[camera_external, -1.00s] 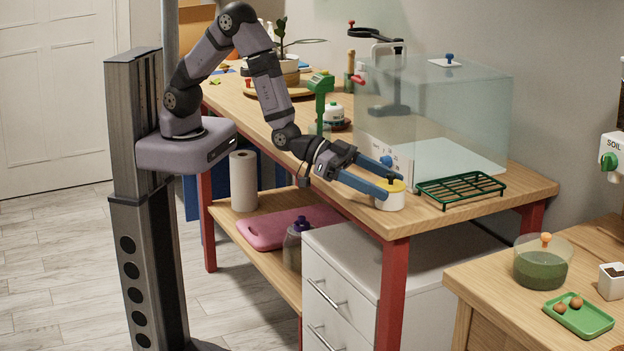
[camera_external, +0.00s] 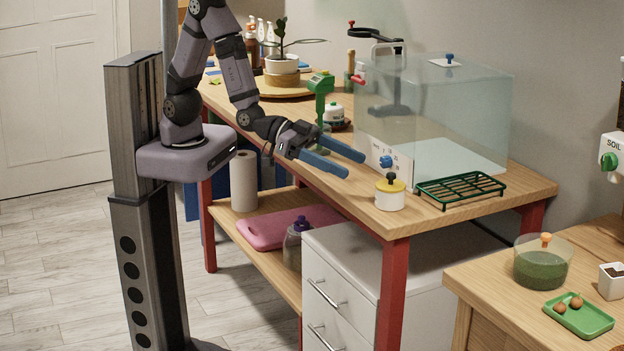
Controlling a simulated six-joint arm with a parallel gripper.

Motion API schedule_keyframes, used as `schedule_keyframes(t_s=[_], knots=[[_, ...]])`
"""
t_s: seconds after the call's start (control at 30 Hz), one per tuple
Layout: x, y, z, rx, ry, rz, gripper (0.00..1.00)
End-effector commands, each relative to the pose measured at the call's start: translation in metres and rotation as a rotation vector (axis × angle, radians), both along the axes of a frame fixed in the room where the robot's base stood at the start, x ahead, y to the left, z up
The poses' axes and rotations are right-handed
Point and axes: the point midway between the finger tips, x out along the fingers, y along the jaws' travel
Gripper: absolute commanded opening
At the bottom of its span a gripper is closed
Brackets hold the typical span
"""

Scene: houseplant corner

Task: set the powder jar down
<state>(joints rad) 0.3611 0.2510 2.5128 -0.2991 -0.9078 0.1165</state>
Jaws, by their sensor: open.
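The powder jar (camera_external: 390,198) is a short white jar with a yellow lid and a dark knob. It stands upright on the wooden table (camera_external: 362,212), near the front right corner. My gripper (camera_external: 356,165) is open and empty, with its two blue fingers spread apart. It is to the left of the jar and apart from it, above the table's front edge.
A green wire rack (camera_external: 460,188) lies just right of the jar. Behind it stands a clear glass box (camera_external: 440,115) with a white control panel. A green post-like device (camera_external: 320,100) stands behind my gripper. A white drawer unit (camera_external: 345,270) is below the table.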

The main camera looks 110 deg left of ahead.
Motion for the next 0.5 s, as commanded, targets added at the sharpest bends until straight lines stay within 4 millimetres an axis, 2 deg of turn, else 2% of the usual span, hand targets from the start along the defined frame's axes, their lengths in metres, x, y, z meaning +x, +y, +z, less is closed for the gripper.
schedule_keyframes(t_s=[0.03, 0.5], knots=[[-0.001, 0.000, -0.005, -0.001, -0.006, 0.001, 0.71], [-0.017, 0.002, 0.002, -0.002, -0.001, -0.002, 0.71]])
